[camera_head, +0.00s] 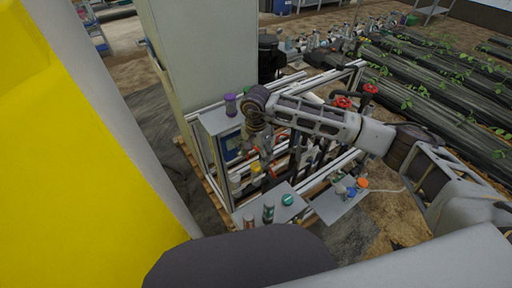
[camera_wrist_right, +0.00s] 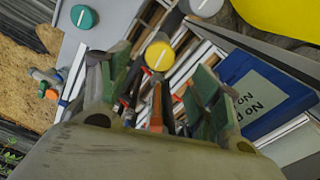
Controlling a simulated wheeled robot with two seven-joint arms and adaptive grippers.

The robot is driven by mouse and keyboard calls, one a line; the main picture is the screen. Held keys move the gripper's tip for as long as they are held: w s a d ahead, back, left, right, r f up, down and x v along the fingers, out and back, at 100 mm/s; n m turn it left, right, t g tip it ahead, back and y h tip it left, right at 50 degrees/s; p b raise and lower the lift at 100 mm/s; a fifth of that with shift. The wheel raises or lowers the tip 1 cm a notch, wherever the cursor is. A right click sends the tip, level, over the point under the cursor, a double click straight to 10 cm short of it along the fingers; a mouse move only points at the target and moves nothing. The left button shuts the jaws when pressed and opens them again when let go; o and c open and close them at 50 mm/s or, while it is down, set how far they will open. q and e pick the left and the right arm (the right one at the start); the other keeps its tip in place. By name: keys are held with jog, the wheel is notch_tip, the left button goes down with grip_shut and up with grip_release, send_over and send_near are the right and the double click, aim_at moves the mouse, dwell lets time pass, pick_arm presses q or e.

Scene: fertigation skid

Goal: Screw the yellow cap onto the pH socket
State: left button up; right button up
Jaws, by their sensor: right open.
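The yellow cap (camera_head: 256,168) shows on the skid, just below my right gripper (camera_head: 258,149). In the right wrist view the yellow cap (camera_wrist_right: 159,55) is round with a white line across its top, and appears to sit on a grey cylindrical part. My right gripper (camera_wrist_right: 153,85) is open, its green-padded fingers on either side of the line to the cap. The fingers appear apart from the cap. The pH socket cannot be told apart from the other fittings; whether the cap is on it is unclear. My left gripper is not in view.
A grey shelf holds a teal cap (camera_head: 287,199) and small bottles (camera_head: 268,212). A second shelf (camera_head: 335,205) holds orange and blue-topped items. Red valve handles (camera_head: 342,102), a purple-topped part (camera_head: 230,104) and the blue sign panel (camera_wrist_right: 262,95) stand close around my right arm.

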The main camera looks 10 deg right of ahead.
aim_at(256, 165)
jog(key=shift+f, duration=3.15)
jog(key=shift+c, duration=0.5)
jog(key=c, duration=1)
jog(key=shift+m, duration=0.3)
jog(key=shift+m, duration=1.2)
jog(key=shift+b, duration=0.3)
